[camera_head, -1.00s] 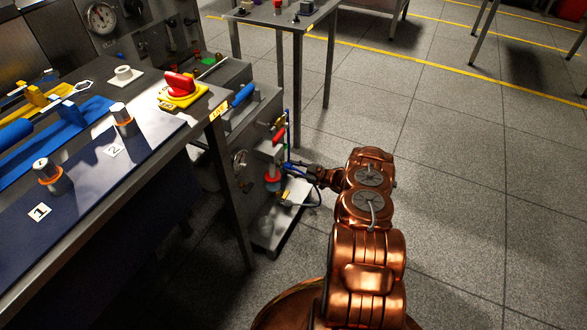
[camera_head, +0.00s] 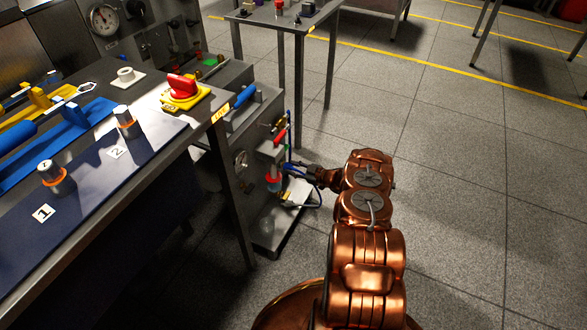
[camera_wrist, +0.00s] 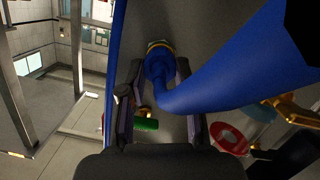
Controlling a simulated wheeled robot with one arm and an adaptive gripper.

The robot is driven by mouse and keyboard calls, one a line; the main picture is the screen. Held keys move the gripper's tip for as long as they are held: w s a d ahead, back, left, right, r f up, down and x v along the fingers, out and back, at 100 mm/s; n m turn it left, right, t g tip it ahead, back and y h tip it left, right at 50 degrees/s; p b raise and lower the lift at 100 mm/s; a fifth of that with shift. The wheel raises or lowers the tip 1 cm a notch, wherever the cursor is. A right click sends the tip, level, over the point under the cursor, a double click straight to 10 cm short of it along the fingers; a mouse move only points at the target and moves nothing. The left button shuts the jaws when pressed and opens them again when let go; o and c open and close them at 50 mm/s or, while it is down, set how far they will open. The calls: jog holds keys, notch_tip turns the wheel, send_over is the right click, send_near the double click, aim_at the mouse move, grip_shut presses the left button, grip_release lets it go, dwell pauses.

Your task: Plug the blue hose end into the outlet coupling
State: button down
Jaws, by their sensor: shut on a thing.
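My gripper (camera_wrist: 157,72) is shut on the blue hose (camera_wrist: 205,90) near its end. The hose end points at the grey panel, and a brass-coloured ring (camera_wrist: 159,44) shows right at its tip. I cannot tell whether the ring belongs to the hose or the outlet coupling, or whether the end is seated. The rest of the hose bends off to the right, close to the camera.
The grey unit (camera_head: 265,205) carries a red-handled valve (camera_head: 280,134). A red ring (camera_wrist: 229,138) and a green handle (camera_wrist: 146,124) sit near my fingers. The workbench (camera_head: 150,140) with a red knob (camera_head: 181,87) stands left. The floor (camera_head: 460,200) to the right is clear.

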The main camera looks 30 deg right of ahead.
jog(key=shift+w+a, duration=0.15)
dwell(0.5)
jog(key=c, duration=0.7)
grip_release()
jog(key=shift+p+v, duration=2.05)
jog(key=shift+v, duration=0.85)
jog(key=shift+s, duration=0.25)
